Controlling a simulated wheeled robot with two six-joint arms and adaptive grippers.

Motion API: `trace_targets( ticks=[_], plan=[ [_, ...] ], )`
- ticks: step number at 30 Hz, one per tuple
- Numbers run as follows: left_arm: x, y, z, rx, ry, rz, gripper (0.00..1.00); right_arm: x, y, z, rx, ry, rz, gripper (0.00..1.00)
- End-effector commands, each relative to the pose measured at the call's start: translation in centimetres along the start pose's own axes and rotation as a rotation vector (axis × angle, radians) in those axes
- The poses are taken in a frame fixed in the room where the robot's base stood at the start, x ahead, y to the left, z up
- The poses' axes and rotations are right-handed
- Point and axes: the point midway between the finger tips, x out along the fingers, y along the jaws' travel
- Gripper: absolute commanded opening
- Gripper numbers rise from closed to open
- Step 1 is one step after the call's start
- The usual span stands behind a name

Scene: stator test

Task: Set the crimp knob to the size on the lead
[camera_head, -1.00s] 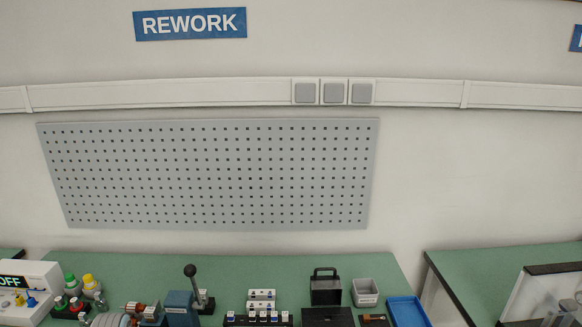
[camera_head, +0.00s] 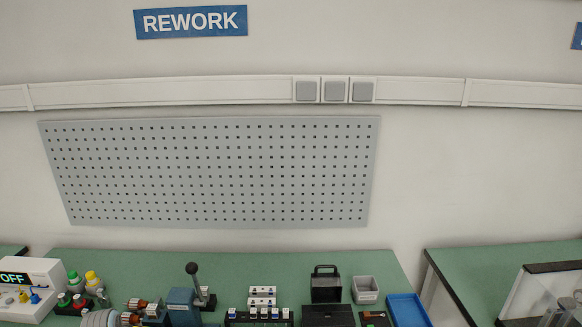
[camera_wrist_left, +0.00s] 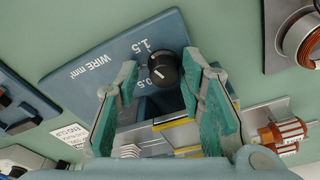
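The black crimp knob (camera_wrist_left: 163,70) sits on a blue panel (camera_wrist_left: 95,62) in the left wrist view. The panel reads "WIRE mm²", with "1.5" and "0.5" beside the knob. A white mark on the knob points to the lower left; its exact setting is hard to tell. My left gripper (camera_wrist_left: 160,76) is open, its teal-padded fingers on either side of the knob. A gap shows on the left; contact on the right cannot be told. In the head view a blue press with a black-balled lever (camera_head: 183,303) stands on the bench. I cannot identify the lead. My right gripper is not visible.
Copper-wound parts (camera_wrist_left: 283,133) lie right of the gripper in the left wrist view. In the head view the green bench (camera_head: 240,264) holds a white unit reading "OFF" (camera_head: 40,271), a black box (camera_head: 326,288), a grey bin (camera_head: 366,291) and a blue tray (camera_head: 408,311). Its back strip is clear.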

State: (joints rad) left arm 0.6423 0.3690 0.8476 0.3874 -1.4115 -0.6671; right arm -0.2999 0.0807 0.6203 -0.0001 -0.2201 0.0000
Motion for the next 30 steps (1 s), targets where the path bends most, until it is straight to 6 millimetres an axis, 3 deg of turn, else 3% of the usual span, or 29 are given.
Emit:
trace_targets(
  ticks=[7, 14, 18, 30],
  plan=[
    [-0.7, -0.2, -0.3, 0.000, 0.006, -0.006, 0.39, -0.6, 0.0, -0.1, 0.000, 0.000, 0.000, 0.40],
    [-5.5, -0.2, -1.1, 0.000, 0.009, -0.008, 0.39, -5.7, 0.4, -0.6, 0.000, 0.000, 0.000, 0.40],
    [-6.3, -0.2, -1.3, 0.001, 0.011, -0.008, 0.39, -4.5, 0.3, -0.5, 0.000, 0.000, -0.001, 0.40],
    [-6.2, -0.1, -1.1, 0.000, 0.006, -0.005, 0.39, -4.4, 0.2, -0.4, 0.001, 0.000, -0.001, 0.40]
  ],
)
